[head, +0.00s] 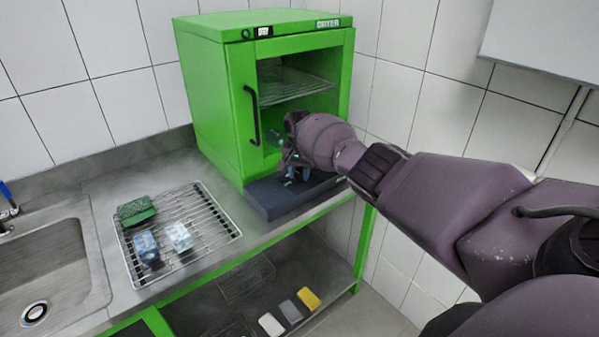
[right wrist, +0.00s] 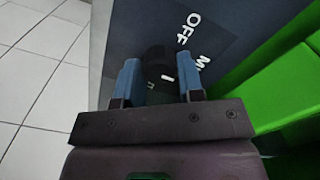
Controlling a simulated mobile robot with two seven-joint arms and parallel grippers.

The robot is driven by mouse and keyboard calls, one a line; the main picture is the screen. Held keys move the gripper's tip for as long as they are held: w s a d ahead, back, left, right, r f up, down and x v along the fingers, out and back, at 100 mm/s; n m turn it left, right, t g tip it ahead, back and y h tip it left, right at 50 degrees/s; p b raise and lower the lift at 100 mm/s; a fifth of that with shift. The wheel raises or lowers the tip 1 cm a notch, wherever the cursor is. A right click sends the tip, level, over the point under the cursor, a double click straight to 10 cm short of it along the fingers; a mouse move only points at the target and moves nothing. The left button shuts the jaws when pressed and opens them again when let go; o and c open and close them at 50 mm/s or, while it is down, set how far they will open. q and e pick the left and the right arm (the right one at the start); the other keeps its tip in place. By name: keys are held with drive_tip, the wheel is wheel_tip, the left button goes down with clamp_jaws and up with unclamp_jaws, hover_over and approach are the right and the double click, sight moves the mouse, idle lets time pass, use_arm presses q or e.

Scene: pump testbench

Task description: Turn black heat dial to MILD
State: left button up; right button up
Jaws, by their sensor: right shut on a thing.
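The black heat dial (right wrist: 158,62) sits on a dark panel in the right wrist view, between my right gripper's blue fingers. White letters around it read OFF (right wrist: 188,28), with part of another label beginning with M (right wrist: 203,62) beside it. My right gripper (right wrist: 160,80) is shut on the dial. In the head view my right gripper (head: 291,172) is at the dark base (head: 275,203) of the green dryer (head: 213,110), and the dial is hidden behind it. The dial's exact pointing is hard to tell. My left gripper is not in view.
A wire rack (head: 215,217) with a green block and two pale blue blocks lies on the steel counter beside a sink (head: 50,262). The dryer door's black handle (head: 252,115) is near my right gripper. Several small blocks lie on the lower shelf (head: 340,292).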

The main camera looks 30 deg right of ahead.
sight(299, 174)
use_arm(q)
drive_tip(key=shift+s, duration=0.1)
use_arm(e)
drive_tip(key=o, duration=0.9)
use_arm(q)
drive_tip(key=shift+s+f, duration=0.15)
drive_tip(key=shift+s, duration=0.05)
use_arm(e)
wheel_tip(299, 174, up, 9)
drive_tip(key=shift+r+p, duration=0.15)
drive_tip(key=shift+p, duration=0.6)
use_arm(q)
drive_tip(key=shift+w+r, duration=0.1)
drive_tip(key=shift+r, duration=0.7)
use_arm(e)
drive_tip(key=shift+r, duration=0.75)
